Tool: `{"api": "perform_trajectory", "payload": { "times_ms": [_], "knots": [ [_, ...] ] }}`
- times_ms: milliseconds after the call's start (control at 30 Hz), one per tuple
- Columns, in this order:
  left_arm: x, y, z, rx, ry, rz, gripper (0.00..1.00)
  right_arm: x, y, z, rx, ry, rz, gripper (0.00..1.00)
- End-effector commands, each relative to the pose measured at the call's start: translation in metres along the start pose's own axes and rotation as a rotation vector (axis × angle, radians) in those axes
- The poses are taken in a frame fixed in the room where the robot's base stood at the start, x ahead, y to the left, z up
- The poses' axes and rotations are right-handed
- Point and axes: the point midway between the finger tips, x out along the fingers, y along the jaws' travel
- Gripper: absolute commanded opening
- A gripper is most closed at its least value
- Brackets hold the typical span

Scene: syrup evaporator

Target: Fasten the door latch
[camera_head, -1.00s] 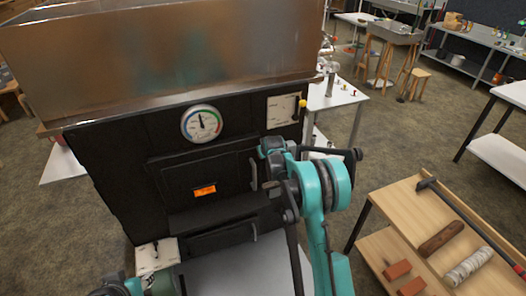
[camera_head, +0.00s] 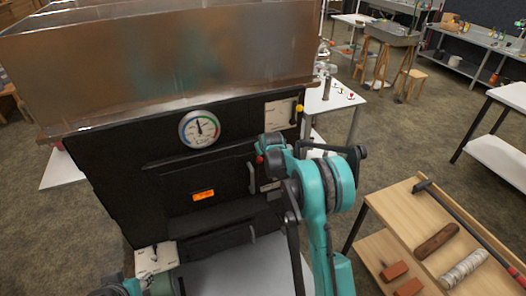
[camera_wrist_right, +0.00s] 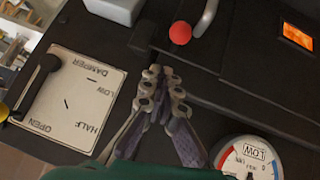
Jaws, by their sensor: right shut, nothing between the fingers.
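The black firebox door (camera_head: 204,187) has an upright grey handle (camera_head: 252,177) at its right side, and it looks shut. A red ball knob (camera_head: 260,160) sits just above the handle. In the right wrist view the red knob (camera_wrist_right: 180,33) is beside the grey handle (camera_wrist_right: 206,17), and a dark block (camera_wrist_right: 145,36) is next to it. My right gripper (camera_wrist_right: 162,72) is shut and empty, its tips a little short of the knob and block; contact cannot be told. In the head view my wrist hides it. My left gripper is out of view; only arm parts show at bottom left.
A damper plate (camera_wrist_right: 70,98) with a black lever and a round gauge (camera_head: 199,129) flank the gripper on the black front. The metal pan (camera_head: 170,60) is above. A wooden bench (camera_head: 430,225) with tools stands at right.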

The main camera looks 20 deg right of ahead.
Motion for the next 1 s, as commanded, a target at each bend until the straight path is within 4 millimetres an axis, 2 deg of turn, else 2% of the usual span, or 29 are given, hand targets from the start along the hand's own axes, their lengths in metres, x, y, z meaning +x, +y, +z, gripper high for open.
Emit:
{"api": "perform_trajectory", "payload": {
  "times_ms": [33, 200, 400, 567, 1000],
  "knots": [
    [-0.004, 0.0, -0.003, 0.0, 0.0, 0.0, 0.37, -0.016, 0.003, 0.001, 0.001, -0.002, 0.001, 0.0],
    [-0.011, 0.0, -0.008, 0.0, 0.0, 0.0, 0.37, -0.053, 0.008, 0.002, 0.001, -0.001, 0.0, 0.0],
    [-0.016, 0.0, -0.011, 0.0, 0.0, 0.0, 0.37, -0.08, 0.012, 0.003, 0.001, -0.001, 0.0, 0.0],
    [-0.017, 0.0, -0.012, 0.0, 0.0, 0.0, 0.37, -0.087, 0.013, 0.004, 0.001, -0.001, 0.001, 0.0],
    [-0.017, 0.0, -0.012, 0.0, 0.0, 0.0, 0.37, -0.088, 0.013, 0.004, 0.001, -0.001, 0.0, 0.0]
  ]
}}
